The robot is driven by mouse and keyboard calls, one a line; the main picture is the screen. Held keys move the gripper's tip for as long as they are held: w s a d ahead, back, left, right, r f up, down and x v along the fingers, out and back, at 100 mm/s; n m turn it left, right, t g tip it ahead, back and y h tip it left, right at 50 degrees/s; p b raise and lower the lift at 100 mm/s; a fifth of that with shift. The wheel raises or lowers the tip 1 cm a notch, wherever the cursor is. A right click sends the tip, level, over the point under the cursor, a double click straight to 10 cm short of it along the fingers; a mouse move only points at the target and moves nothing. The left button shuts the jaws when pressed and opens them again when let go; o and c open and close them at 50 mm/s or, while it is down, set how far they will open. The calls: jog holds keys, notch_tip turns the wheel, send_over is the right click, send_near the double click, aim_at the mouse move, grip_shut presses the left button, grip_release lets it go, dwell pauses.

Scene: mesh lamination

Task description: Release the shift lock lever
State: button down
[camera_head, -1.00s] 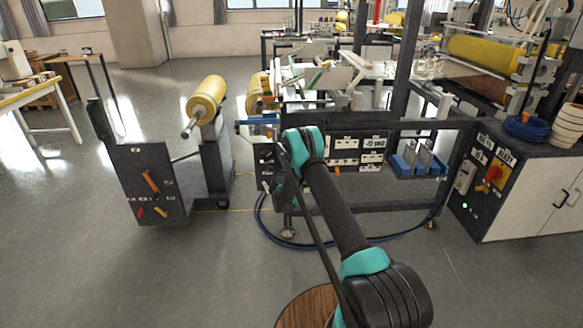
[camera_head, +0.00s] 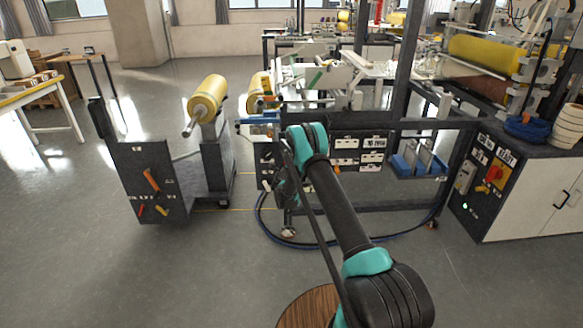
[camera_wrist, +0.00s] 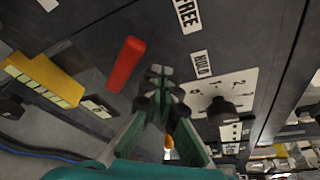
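A red lever (camera_wrist: 125,64) stands out from a dark panel (camera_wrist: 245,30) in the wrist view, at the upper left of my fingertips. Labels reading FREE (camera_wrist: 187,14) and HOLD (camera_wrist: 201,64) are on the panel to the right of the lever. My gripper (camera_wrist: 160,78) has its fingertips drawn together, with nothing visible between the tips. The tips appear beside the lever and apart from it. In the head view my arm's end is in front of the machine's front panel (camera_head: 345,155), and my fingers are hidden there.
A black knob (camera_wrist: 221,110) on a numbered dial is right of my fingers. A yellow block (camera_wrist: 44,78) is at left. An orange-tipped part (camera_wrist: 168,145) shows between the finger bases. A dark stand (camera_head: 150,185) with orange levers stands left, and a blue hose (camera_head: 330,243) lies on the floor.

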jog(key=s+f, duration=0.1)
jog(key=s, duration=0.8)
jog(key=shift+s+a, duration=0.25)
jog(key=shift+a, duration=0.05)
jog(key=shift+f, duration=0.1)
notch_tip(320, 180, up, 21)
jog(key=s+a+n+t+y, duration=0.1)
jog(key=a+n+t+y, duration=0.2)
jog(key=n, duration=0.5)
jog(key=s+r+n+g+y, duration=0.3)
jog(key=s+r+n+y, duration=0.4)
jog(key=s+r+n, duration=0.4)
jog(key=s+d+f+n+g+h, duration=0.2)
jog(key=s+d+f+n+g, duration=0.1)
jog(key=s, duration=1.1)
jog(key=s+d+f+n+g+h, duration=0.1)
jog(key=s+d+f+n+g, duration=0.2)
jog(key=s, duration=1.2)
jog(key=s+d+f+n+g+h, duration=0.2)
jog(key=s+d+f+g, duration=0.3)
jog(key=s, duration=1)
jog(key=d+f, duration=0.2)
jog(key=d, duration=0.2)
jog(key=shift+d+f+n+h, duration=0.25)
jog(key=shift+n+h, duration=0.05)
jog(key=shift+n, duration=0.1)
